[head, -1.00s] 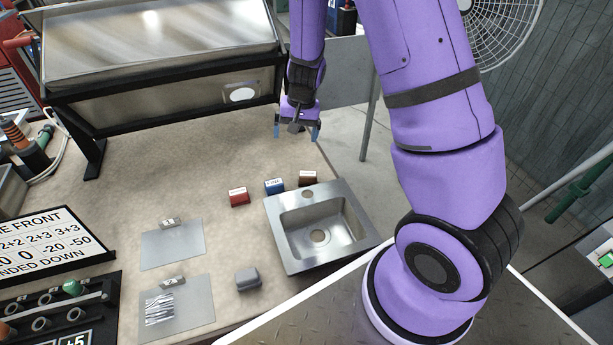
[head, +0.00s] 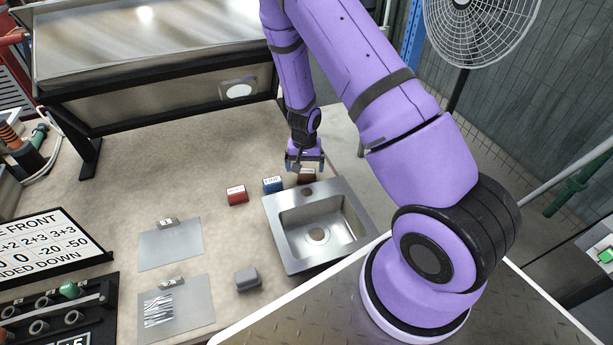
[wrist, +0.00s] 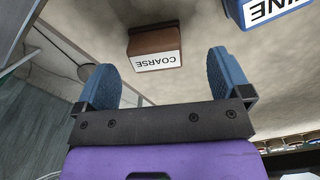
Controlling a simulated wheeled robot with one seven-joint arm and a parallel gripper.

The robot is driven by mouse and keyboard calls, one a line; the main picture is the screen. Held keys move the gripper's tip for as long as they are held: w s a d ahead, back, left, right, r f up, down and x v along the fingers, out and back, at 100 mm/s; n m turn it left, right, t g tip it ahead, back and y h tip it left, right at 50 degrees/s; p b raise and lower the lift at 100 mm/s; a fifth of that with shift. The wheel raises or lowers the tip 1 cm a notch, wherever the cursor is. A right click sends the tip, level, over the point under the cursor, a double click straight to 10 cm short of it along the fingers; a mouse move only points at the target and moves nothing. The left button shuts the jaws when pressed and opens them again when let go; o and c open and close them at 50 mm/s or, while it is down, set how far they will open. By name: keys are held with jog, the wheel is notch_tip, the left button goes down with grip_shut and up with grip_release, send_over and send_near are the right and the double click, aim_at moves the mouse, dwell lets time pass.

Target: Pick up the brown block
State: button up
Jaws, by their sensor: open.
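The brown block (head: 307,175) stands on the table behind the metal sink, partly hidden by my gripper in the head view. In the wrist view the brown block (wrist: 156,47) has a white label reading COARSE, upside down there. My gripper (head: 304,166) is just above and beside it. In the wrist view my gripper (wrist: 168,80) is open, with its two blue fingers apart and nothing between them. The block lies ahead of the fingertips, roughly between their lines, and apart from them.
A blue block (head: 272,185) labelled FINE, also in the wrist view (wrist: 270,12), stands left of the brown one. A red block (head: 236,194) is farther left. The sink (head: 318,226) lies in front. A grey block (head: 247,279) and two plates lie nearer. The table's right edge is close.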

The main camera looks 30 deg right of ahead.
aim_at(307, 171)
jog(key=f, duration=0.2)
jog(key=d+f, duration=0.1)
jog(key=f, duration=0.1)
jog(key=shift+a+f, duration=0.1)
jog(key=shift+f, duration=0.55)
jog(key=shift+c, duration=0.4)
jog(key=c, duration=1)
jog(key=shift+c, duration=0.2)
jog(key=shift+r, duration=0.1)
notch_tip(307, 171, up, 10)
jog(key=shift+f, duration=0.1)
